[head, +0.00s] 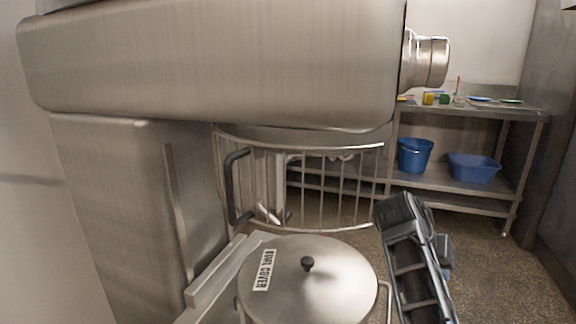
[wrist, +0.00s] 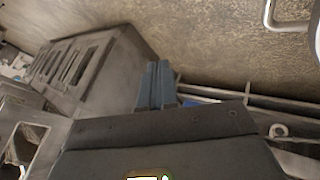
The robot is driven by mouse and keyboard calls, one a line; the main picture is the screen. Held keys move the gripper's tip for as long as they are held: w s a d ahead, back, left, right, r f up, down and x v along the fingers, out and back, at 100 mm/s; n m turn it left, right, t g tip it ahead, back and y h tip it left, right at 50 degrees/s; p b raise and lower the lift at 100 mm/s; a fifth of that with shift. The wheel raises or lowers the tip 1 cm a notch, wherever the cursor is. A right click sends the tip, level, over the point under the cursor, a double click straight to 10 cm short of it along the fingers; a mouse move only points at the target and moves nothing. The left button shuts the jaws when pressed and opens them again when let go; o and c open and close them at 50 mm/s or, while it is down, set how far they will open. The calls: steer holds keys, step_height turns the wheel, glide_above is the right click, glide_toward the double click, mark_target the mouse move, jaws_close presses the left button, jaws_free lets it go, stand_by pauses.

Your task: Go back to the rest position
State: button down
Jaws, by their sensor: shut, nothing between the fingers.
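My gripper (wrist: 156,84) shows in the wrist view as two blue-grey fingers side by side, shut and empty, over brown speckled floor. In the head view, part of my dark arm rises at the lower right, just right of the mixer bowl. The gripper's fingers cannot be made out clearly there.
A big steel mixer (head: 210,65) with a wire guard (head: 340,190) fills the left and middle. Its lidded bowl (head: 335,270) is labelled as covered. A steel shelf table (head: 480,108) behind holds a blue bucket (head: 415,155) and blue tub (head: 473,168). Open floor lies at right.

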steer(key=s+f+n+t+y, duration=0.1)
steer(key=s+f+n+t, duration=0.1)
steer(key=s+f, duration=0.55)
steer(key=s+f+n+t, duration=0.25)
steer(key=s+f, duration=0.25)
steer(key=f, duration=0.5)
steer(key=s+a+f+n+t+y, duration=0.1)
steer(key=s+a+t+y, duration=0.1)
steer(key=s, duration=0.6)
steer(key=s+a+f+n+t+y, duration=0.1)
steer(key=s+a+n+t+y, duration=0.15)
steer(key=s, duration=0.65)
steer(key=s+a+r+t+y, duration=0.1)
steer(key=s+a+r+t, duration=0.15)
steer(key=s+r, duration=0.55)
steer(key=s+a+r+t+y, duration=0.1)
steer(key=s+a+r, duration=0.3)
steer(key=s+r, duration=0.5)
steer(key=s+r+p, duration=0.2)
steer(key=r+p, duration=0.5)
steer(key=r, duration=0.1)
steer(key=s+r+m+p, duration=0.1)
steer(key=s+r+p, duration=0.1)
steer(key=r+p, duration=0.4)
step_height(320, 180, up, 3)
steer(key=shift+s+r+p, duration=0.15)
steer(key=shift+s+p, duration=0.1)
steer(key=shift+p, duration=0.15)
